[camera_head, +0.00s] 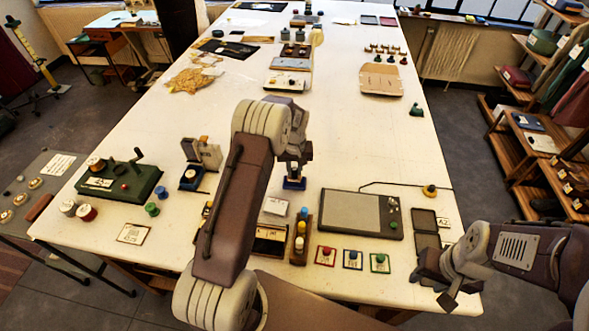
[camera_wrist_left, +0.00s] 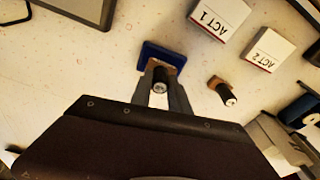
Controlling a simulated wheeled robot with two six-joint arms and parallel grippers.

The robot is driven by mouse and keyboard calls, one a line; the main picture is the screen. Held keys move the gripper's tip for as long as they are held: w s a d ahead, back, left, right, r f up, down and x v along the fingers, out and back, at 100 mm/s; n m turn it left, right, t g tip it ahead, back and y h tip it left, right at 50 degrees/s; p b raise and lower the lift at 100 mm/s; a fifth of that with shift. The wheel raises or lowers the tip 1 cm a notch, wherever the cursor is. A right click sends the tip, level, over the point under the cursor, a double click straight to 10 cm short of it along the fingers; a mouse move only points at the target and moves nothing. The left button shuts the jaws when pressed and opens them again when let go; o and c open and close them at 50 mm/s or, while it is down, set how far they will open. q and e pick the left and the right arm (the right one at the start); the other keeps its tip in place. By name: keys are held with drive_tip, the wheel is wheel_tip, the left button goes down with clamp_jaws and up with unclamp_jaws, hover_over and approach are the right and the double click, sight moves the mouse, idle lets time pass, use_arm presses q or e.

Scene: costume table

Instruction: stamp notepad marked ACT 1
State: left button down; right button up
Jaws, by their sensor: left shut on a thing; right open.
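My left gripper (camera_head: 294,163) is shut on a stamp with a blue base (camera_head: 293,184). In the left wrist view, the gripper (camera_wrist_left: 161,88) has its fingers around the stamp's dark handle, with the blue base (camera_wrist_left: 163,57) beyond them. I cannot tell whether the base touches the table. The white notepad marked ACT 1 (camera_wrist_left: 221,14) lies beside the stamp in that view, apart from it. A second white notepad marked ACT 2 (camera_wrist_left: 268,48) lies next to it. My right gripper (camera_head: 441,284) is open and empty at the table's right front corner.
In the head view, a grey panel (camera_head: 350,211), a green device (camera_head: 117,184) and several small stamps on cards (camera_head: 352,259) surround the work area. The middle of the white table (camera_head: 370,150) is clear.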

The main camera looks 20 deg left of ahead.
use_arm(q)
drive_tip(key=shift+f+b, duration=0.35)
drive_tip(key=shift+f, duration=0.2)
idle(1.5)
wheel_tip(320, 180, up, 7)
drive_tip(key=p, duration=0.5)
drive_tip(key=shift+r, duration=0.1)
